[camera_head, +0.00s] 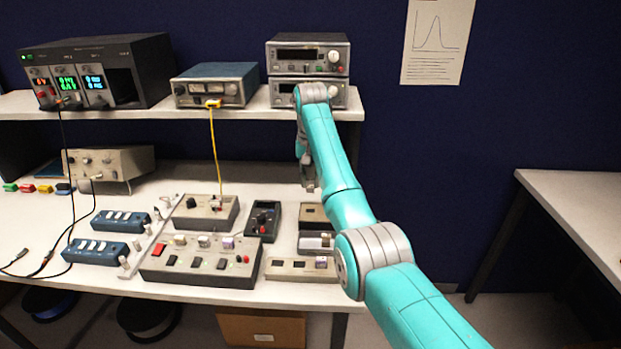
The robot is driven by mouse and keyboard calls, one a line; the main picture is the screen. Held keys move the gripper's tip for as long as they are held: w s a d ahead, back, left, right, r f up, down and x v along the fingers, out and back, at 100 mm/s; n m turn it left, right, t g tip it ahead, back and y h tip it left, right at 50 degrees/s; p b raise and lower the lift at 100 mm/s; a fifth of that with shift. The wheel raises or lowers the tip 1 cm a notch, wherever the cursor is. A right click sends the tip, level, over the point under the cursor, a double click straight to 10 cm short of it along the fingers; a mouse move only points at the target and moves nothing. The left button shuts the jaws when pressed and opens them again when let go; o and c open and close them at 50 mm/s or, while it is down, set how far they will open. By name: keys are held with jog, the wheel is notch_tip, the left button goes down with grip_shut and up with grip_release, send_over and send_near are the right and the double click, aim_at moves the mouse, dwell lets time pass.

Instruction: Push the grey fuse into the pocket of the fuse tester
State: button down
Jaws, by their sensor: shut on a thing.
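My gripper (309,183) points down over the right part of the bench, above the small boxes there. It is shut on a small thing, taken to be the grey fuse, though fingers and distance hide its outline. A long grey box (198,277) at the bench front has dark slots, a red button and small pale and purple blocks on top. A low grey strip (284,276) with dark pockets and a purple block (321,262) lies to its right. I cannot tell for certain which box is the fuse tester. My gripper is apart from both.
A beige box (206,224) with a yellow lead and a dark handheld meter (262,220) stand behind. Dark and pale boxes (315,242) sit below my gripper. Two blue strips (97,251) lie left. The shelf (150,109) with instruments overhangs the bench back.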

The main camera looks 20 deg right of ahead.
jog(key=shift+f, duration=2.75)
jog(key=shift+f, duration=1.6)
jog(key=c, duration=0.9)
grip_release()
jog(key=shift+r, duration=3.75)
jog(key=shift+s, duration=0.1)
